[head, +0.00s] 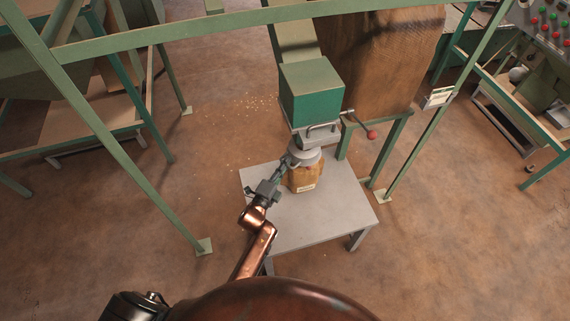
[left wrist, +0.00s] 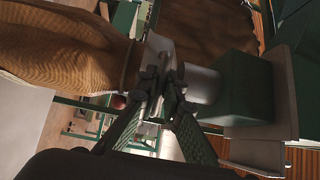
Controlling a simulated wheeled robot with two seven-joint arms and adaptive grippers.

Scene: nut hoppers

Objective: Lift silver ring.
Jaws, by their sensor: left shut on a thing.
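The silver ring (head: 308,158) sits around the lower part of the hopper's grey spout, at the top of a brown sack (head: 304,180). In the left wrist view, turned on its side, the ring (left wrist: 157,52) is a pale band between the sack (left wrist: 65,45) and the grey spout (left wrist: 202,84). My left gripper (head: 285,161) reaches the ring's left side in the head view. Its fingers (left wrist: 160,88) are shut on the ring's edge and hide part of it. My right gripper is in neither view.
The sack stands on a grey table (head: 335,208) under a green hopper box (head: 311,92). A lever with a red knob (head: 371,134) sticks out to the right. Green frame posts (head: 120,150) stand left and right. The table's front is clear.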

